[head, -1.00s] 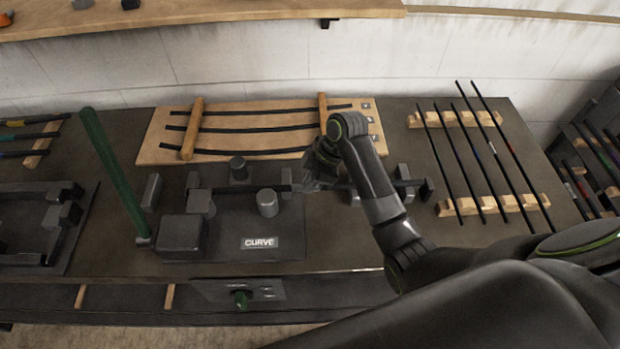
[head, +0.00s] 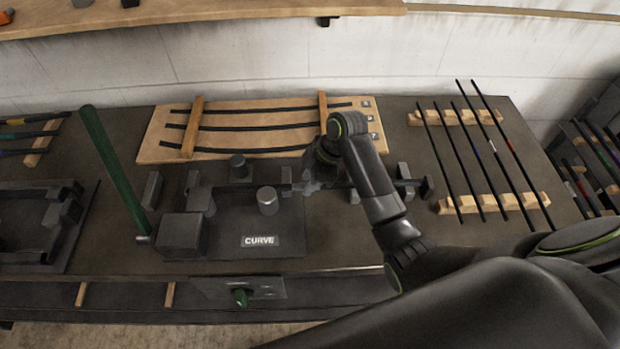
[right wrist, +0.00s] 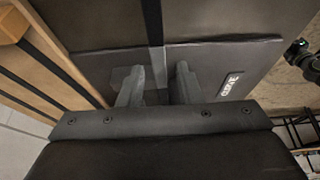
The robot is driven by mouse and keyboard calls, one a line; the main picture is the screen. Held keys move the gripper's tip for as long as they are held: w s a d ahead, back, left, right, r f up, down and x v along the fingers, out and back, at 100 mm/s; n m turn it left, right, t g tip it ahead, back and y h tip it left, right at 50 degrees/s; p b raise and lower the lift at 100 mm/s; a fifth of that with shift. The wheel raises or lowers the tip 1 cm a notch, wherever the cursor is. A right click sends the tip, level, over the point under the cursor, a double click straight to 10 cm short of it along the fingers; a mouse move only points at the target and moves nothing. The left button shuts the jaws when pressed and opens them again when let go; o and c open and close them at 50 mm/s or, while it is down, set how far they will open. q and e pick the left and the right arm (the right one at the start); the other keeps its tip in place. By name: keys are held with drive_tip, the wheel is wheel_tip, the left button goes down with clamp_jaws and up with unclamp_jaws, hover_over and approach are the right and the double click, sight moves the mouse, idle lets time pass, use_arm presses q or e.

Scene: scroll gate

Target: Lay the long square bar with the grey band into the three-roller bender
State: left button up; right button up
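The three-roller bender's base plate (head: 225,225) carries upright rollers, among them a far one (head: 238,168) and a near one (head: 267,203). My right gripper (head: 311,186) is low over the plate's right edge. In the right wrist view its fingers (right wrist: 158,80) stand apart, one on each side of a dark straight bar (right wrist: 152,20) that has a lighter grey stretch between them. Gaps show beside the bar, so the gripper looks open around it. My left gripper is not in view.
A green lever (head: 112,165) rises at the bender's left. A wooden board (head: 150,152) with curved bars lies behind. Wooden rack blocks (head: 487,204) hold several bars at right. Small dark posts (head: 427,188) stand right of the bender. The bench front edge is clear.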

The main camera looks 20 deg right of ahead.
drive_tip(key=shift+o, duration=0.4)
drive_tip(key=shift+s+f, duration=0.1)
drive_tip(key=shift+f, duration=0.1)
drive_tip(key=b+v, duration=0.1)
drive_tip(key=v, duration=0.7)
drive_tip(key=w+p+v, duration=0.1)
drive_tip(key=p+v, duration=0.5)
drive_tip(key=v, duration=0.3)
drive_tip(key=shift+s+r, duration=0.35)
drive_tip(key=shift+s, duration=0.2)
